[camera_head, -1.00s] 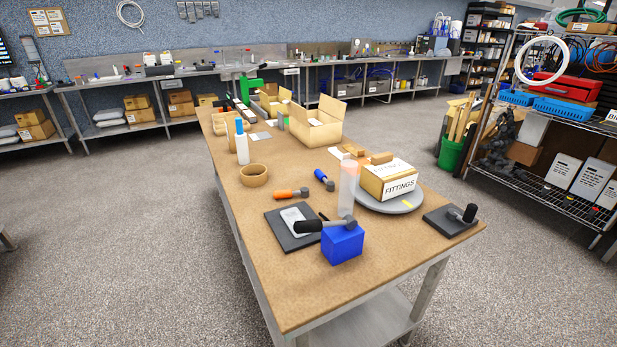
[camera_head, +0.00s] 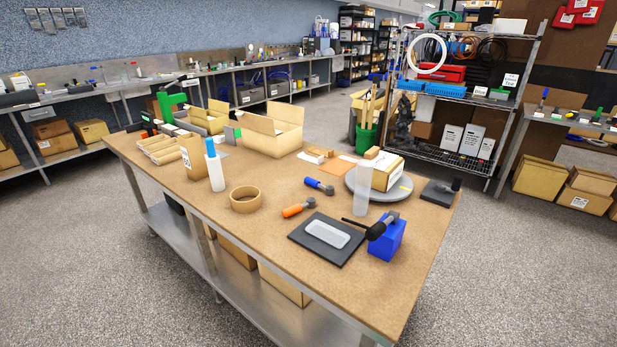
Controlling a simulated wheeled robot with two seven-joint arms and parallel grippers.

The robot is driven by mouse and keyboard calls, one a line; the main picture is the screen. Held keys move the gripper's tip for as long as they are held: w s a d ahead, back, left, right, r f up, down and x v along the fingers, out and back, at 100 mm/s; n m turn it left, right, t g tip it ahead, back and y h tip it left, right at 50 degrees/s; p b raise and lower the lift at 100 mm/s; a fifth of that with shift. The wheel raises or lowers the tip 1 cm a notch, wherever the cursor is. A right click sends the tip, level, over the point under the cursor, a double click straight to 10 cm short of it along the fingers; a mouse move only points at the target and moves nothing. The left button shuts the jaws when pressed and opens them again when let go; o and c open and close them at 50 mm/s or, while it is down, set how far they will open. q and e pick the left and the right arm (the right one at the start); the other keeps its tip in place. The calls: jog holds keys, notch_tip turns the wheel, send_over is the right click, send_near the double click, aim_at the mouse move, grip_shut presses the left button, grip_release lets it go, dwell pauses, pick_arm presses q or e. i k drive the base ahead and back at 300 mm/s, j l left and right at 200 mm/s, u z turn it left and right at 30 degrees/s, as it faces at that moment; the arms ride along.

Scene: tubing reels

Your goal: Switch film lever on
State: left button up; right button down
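A blue block (camera_head: 387,241) stands on the near right part of the table, with a black-handled lever (camera_head: 376,230) over its top. A second black lever (camera_head: 456,184) stands up from a dark plate (camera_head: 438,194) at the table's right edge. I cannot tell from any label which one is the film lever. Neither of my grippers is in view.
The wooden table (camera_head: 260,256) has a dark pad (camera_head: 310,250), a clear cylinder (camera_head: 361,190), a grey turntable (camera_head: 372,192) with a box, orange (camera_head: 298,207) and blue (camera_head: 318,186) tools, and a tape roll (camera_head: 245,198). A wire shelf (camera_head: 484,160) stands behind. The floor in front right is clear.

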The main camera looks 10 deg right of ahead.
aim_at(330, 189)
jog(key=i+j+z, duration=0.1)
jog(key=j, duration=0.25)
jog(key=i+j, duration=0.3)
jog(key=i+j+z, duration=0.15)
jog(key=j, duration=0.2)
jog(key=i+j+z, duration=0.1)
jog(key=i+j, duration=0.15)
jog(key=j, duration=0.15)
jog(key=i+j, duration=0.15)
jog(key=j, duration=0.2)
jog(key=i+j+z, duration=0.15)
jog(key=j, duration=0.25)
